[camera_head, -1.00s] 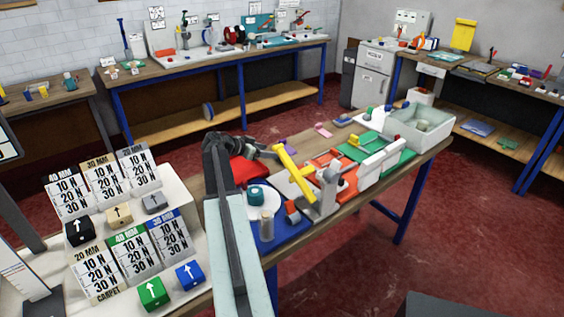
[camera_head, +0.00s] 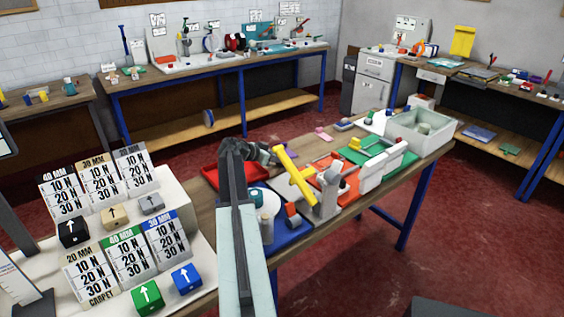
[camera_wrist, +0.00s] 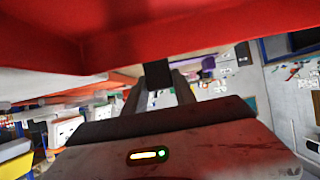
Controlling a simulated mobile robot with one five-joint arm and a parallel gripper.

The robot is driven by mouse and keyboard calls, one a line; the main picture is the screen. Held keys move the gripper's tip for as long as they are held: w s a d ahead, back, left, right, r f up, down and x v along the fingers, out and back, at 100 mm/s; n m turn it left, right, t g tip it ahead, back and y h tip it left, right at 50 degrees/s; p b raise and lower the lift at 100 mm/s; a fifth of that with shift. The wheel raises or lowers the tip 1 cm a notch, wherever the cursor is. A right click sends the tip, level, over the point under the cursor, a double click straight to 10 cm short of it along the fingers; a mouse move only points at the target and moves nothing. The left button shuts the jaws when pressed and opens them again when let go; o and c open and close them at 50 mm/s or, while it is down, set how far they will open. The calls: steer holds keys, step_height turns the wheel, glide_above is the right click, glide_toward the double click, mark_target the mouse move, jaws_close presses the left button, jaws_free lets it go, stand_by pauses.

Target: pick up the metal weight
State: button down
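The metal weight (camera_wrist: 157,74) shows in the wrist view as a small dark grey block between my fingertips. The fingers of my gripper (camera_wrist: 158,85) close in on its two sides. In the head view my gripper (camera_head: 266,156) is at the far end of my arm, by the right side of the red tray (camera_head: 222,179). The weight is too small and dark to pick out there. In the wrist view a large red surface (camera_wrist: 190,45) fills the top, just beyond the block.
Right of my gripper stand a yellow-handled grey tool (camera_head: 294,175) and orange and green fixtures. A blue mat (camera_head: 294,236) with small jars lies in front. A grey bin (camera_head: 428,140) is at the table's far right. Labelled cards and arrow cubes fill the left.

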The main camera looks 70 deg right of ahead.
steer(key=shift+r, duration=0.1)
step_height(320, 180, up, 10)
steer(key=p, duration=1)
